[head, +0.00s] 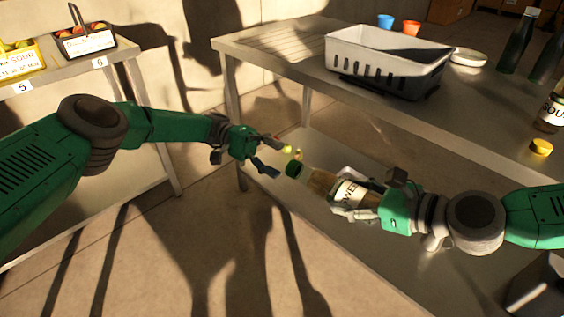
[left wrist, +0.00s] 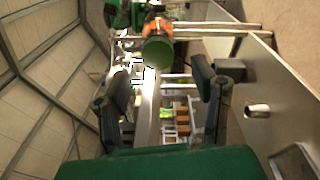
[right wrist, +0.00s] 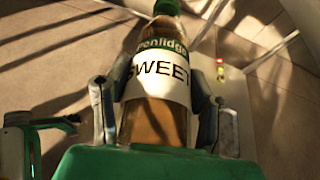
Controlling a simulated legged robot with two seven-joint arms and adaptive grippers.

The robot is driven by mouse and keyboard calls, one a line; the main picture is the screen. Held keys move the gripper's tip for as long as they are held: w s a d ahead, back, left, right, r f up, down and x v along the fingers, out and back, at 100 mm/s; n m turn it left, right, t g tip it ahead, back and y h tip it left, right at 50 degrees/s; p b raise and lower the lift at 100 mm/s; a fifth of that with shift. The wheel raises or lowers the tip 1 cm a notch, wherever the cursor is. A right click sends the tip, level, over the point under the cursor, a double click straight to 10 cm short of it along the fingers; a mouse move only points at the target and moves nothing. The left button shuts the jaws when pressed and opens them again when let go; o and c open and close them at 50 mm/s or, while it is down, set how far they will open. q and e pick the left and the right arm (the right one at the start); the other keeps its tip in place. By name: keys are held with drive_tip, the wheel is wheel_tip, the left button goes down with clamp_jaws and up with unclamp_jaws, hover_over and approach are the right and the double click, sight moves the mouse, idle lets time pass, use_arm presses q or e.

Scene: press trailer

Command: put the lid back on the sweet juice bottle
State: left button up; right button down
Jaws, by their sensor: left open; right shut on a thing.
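The sweet juice bottle (head: 326,186) lies nearly level in the air, its neck pointing left. My right gripper (head: 358,195) is shut around its body; the "SWEET" label (right wrist: 159,76) shows between the fingers in the right wrist view. A green lid (head: 294,168) is at the bottle's mouth; it also shows face-on in the left wrist view (left wrist: 158,53). Whether it is fully seated I cannot tell. My left gripper (head: 274,158) is open and empty, just left of the lid, with its fingers pointing towards it. The lid appears beyond and between the fingertips (left wrist: 160,74).
A metal table (head: 440,110) behind holds a white basket (head: 385,52), cups, a white round dish (head: 468,57), dark bottles and a sour juice bottle (head: 550,112) with a yellow lid (head: 541,147) near it. Its edge runs close behind the held bottle. A shelf with crates stands left.

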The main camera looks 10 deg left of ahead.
sight(289, 167)
use_arm(q)
drive_tip(key=shift+c, duration=0.4)
drive_tip(key=a+n, duration=0.1)
drive_tip(key=n, duration=0.1)
drive_tip(key=w+a+n, duration=0.1)
drive_tip(key=n, duration=0.1)
drive_tip(key=a+n, duration=0.1)
drive_tip(key=n, duration=0.1)
drive_tip(key=shift+w+a+n, duration=0.1)
drive_tip(key=shift+w+n, duration=0.2)
drive_tip(key=shift+n, duration=0.1)
drive_tip(key=shift+x, duration=4.05)
drive_tip(key=shift+s, duration=0.1)
drive_tip(key=shift+c, duration=0.5)
drive_tip(key=shift+r, duration=0.1)
clamp_jaws()
